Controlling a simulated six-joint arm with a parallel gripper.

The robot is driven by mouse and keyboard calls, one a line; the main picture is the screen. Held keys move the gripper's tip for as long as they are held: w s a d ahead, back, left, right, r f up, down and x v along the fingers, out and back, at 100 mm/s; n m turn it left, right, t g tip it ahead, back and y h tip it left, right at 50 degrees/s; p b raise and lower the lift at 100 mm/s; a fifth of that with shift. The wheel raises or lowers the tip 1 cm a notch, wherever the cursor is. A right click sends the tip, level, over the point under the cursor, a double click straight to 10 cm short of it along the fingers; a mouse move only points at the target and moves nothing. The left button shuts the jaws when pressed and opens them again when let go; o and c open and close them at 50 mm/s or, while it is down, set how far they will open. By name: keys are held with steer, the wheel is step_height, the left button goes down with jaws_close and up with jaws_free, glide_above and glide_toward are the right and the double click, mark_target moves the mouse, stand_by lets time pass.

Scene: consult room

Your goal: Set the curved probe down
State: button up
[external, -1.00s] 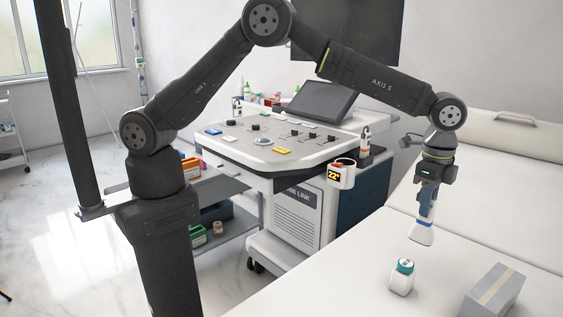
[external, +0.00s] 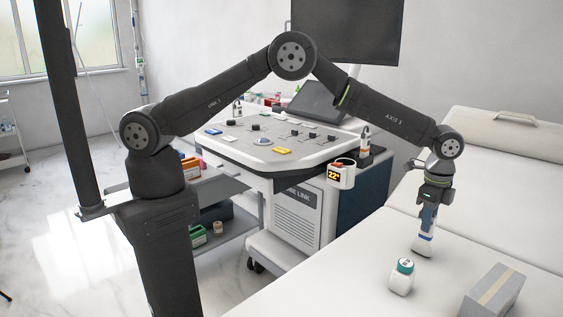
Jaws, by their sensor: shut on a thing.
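The curved probe (external: 424,243) is white with a blue band and has a wide lower end. My gripper (external: 430,212) is shut on its upper part and holds it nearly upright, wide end down. The probe is over the white couch (external: 368,270), just behind and right of a small white bottle. Its lower end is at or very close to the couch surface; I cannot tell whether it touches. The gripper's fingers hide part of the probe's handle.
The white bottle (external: 401,277) with a teal cap stands close in front of the probe. A grey box (external: 494,291) with a tan strip lies to the right. The ultrasound cart (external: 280,150) stands left of the couch. The couch behind the probe is clear.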

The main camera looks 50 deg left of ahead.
steer(key=shift+f, duration=0.1)
steer(key=o, duration=0.9)
step_height(320, 180, up, 12)
steer(key=shift+r, duration=0.15)
